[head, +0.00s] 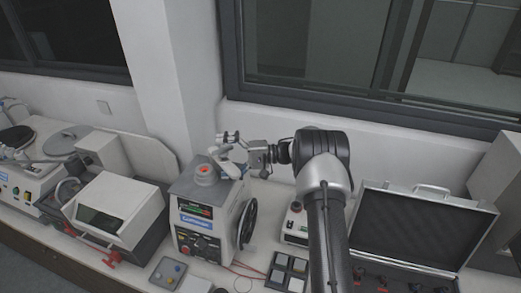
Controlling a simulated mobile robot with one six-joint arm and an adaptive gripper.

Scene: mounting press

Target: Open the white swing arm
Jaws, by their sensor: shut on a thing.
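The mounting press (192,221) is a grey box on the bench with a dial panel, a blue label and a black handwheel on its right side. An orange-red ring marks the round opening (205,170) on its top. The white swing arm (229,168) is at the right of this opening, angled up towards my gripper, and the opening looks uncovered. My gripper (229,147) reaches in from the right above the press and is shut on the swing arm. The exact contact is small and partly hidden by the fingers.
An open black-lined case (418,222) lies at the right. A small box with a knob (296,222) and a tray of square pads (287,271) stand right of the press. A white machine with a dark window (114,207) stands left. A wall pillar rises close behind.

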